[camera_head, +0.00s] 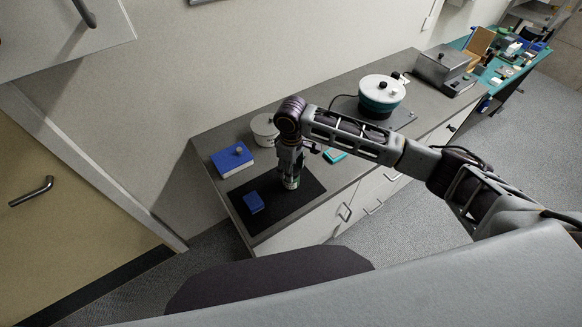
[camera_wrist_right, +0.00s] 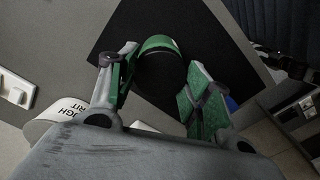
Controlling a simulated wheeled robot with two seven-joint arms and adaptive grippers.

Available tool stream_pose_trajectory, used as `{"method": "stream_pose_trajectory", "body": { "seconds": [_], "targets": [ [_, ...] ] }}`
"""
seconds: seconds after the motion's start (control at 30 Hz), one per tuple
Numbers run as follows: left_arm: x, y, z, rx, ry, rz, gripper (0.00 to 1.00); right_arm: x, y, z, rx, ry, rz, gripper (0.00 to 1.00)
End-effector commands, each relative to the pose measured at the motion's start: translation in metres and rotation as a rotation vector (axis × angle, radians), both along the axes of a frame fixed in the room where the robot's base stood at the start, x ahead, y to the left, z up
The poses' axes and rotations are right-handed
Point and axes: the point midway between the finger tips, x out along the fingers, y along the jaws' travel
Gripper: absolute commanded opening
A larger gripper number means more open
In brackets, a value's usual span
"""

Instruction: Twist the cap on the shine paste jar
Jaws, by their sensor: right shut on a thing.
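The shine paste jar (camera_head: 291,184) stands on the black mat (camera_head: 310,193) on the grey counter. It looks upright, and my right gripper (camera_head: 290,174) covers its upper part from above. In the right wrist view the jar's round dark cap (camera_wrist_right: 158,74) shows with a green band beside it. The green-padded fingers of my right gripper (camera_wrist_right: 162,76) are on both sides of the cap, shut on it. The lower jar is mostly hidden in this view. My left gripper is not in view.
A small blue block (camera_head: 253,202) lies on the mat left of the jar. A blue box (camera_head: 232,160) and a white tub (camera_head: 264,130) stand behind. A white-and-teal machine (camera_head: 381,95) and a grey box (camera_head: 442,68) stand farther right on the counter.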

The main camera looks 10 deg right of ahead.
Motion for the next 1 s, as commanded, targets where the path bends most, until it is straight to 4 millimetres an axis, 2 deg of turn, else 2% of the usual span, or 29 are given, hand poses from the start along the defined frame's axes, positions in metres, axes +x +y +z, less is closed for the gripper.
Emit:
{"method": "stream_pose_trajectory", "body": {
  "seconds": [0.6,1.0],
  "targets": [
    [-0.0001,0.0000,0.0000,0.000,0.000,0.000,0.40,-0.0004,0.0005,0.0002,0.001,0.001,-0.350,0.27],
    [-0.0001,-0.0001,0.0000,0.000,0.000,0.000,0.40,-0.0002,0.0005,0.0004,0.002,0.000,-0.369,0.27]
  ]
}}
